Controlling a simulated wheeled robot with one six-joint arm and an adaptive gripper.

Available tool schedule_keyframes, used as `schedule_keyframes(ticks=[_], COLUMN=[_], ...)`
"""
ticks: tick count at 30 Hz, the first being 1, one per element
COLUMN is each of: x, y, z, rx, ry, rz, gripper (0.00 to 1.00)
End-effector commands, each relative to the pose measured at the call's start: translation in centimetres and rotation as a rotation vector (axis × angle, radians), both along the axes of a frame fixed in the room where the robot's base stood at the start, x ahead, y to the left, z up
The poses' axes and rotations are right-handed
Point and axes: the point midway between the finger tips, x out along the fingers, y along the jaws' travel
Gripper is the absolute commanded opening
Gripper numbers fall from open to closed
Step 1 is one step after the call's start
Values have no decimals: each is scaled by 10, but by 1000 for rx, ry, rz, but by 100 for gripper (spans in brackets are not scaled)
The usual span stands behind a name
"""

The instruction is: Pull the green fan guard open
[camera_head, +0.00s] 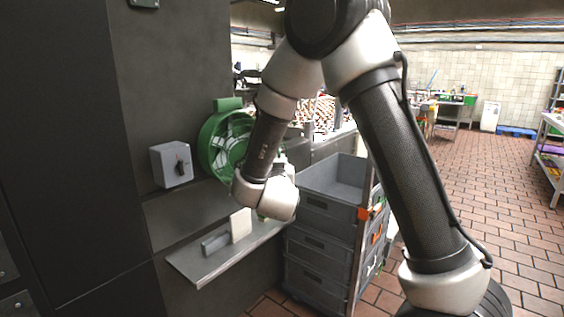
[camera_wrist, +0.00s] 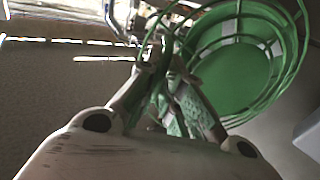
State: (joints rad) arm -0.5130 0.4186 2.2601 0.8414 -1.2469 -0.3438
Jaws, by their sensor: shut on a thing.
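The green fan guard (camera_head: 223,143) is a round ring with bars on the dark wall, partly hidden by my arm in the head view. In the wrist view its curved green bars (camera_wrist: 291,62) stand in front of a solid green round face (camera_wrist: 238,78). My gripper (camera_wrist: 166,68) is shut on a green part of the guard at the left of the round face. My wrist hides the fingers in the head view. How far the guard stands from its housing is hard to tell.
A grey switch box (camera_head: 172,164) with a dark knob is on the wall left of the guard. A metal shelf (camera_head: 196,270) juts out below, with a pale block (camera_head: 240,226). Stacked grey crates (camera_head: 318,216) stand to the right. The tiled floor (camera_head: 470,190) further right is open.

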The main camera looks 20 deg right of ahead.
Motion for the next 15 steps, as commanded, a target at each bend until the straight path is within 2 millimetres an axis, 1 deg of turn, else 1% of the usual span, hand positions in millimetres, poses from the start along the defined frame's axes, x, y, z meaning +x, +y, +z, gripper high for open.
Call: schedule_keyframes(ticks=[1,9,12,15], x=[-5,-48,-60,-71], y=[13,52,68,82], z=[1,1,1,2], rx=[0,0,0,-1], ry=[-4,-3,-3,-3], rz=[-26,-279,-364,-396], gripper=[0,0,0,0])
